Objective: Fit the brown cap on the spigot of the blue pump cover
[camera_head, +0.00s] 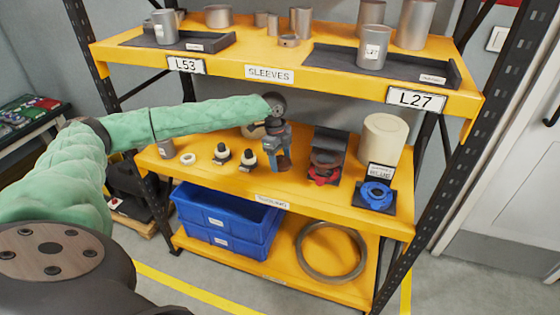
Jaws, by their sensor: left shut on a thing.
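My left gripper (276,162) reaches over the middle shelf from the left and points down. It is shut on a small brown piece, which looks like the brown cap (284,163), close above the shelf; whether it touches the shelf cannot be told. The blue pump cover (376,196) lies on a dark base at the right of the same shelf, apart from the gripper and to its right. Its spigot is too small to make out clearly. My right gripper is not in view.
A red pump cover (323,172) on a dark stand is between my gripper and the blue cover. A cream cylinder (382,140) and a sign (381,172) stand behind the blue cover. Black-and-cream fittings (248,160) are left of the gripper. The upper shelf (260,73) overhangs.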

